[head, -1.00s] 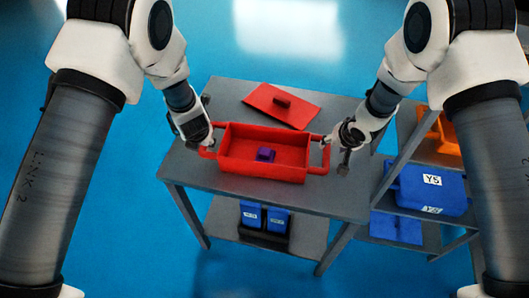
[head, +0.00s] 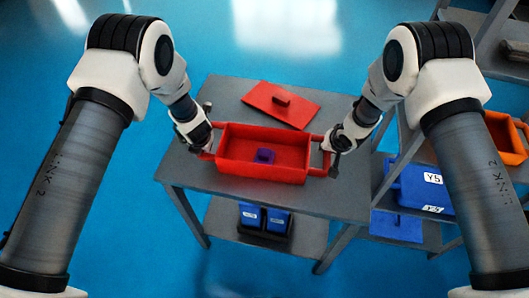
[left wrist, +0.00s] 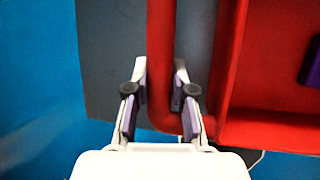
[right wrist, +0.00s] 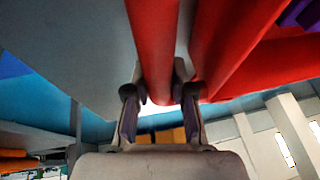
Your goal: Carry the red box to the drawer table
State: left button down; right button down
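The red box (head: 262,174) is an open tray with a bar handle at each end, resting on a grey table (head: 190,176). A small purple block (head: 264,155) lies inside it. My left gripper (head: 206,146) is at its left handle; in the left wrist view the open fingers (left wrist: 160,95) stand either side of the red handle bar (left wrist: 160,40). My right gripper (head: 328,146) is at the right handle; in the right wrist view the open fingers (right wrist: 160,90) straddle that bar (right wrist: 155,40). The fingertips are partly hidden. The drawer table cannot be made out.
A red lid (head: 282,104) with a dark knob lies on the table behind the box. To the right, a shelf rack holds a blue case (head: 424,188) marked Y5 and an orange bin (head: 504,138). Blue floor is open at left.

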pick_arm(q)
jog(key=shift+w, duration=0.1)
pick_arm(e)
jog(key=shift+w+r, duration=0.1)
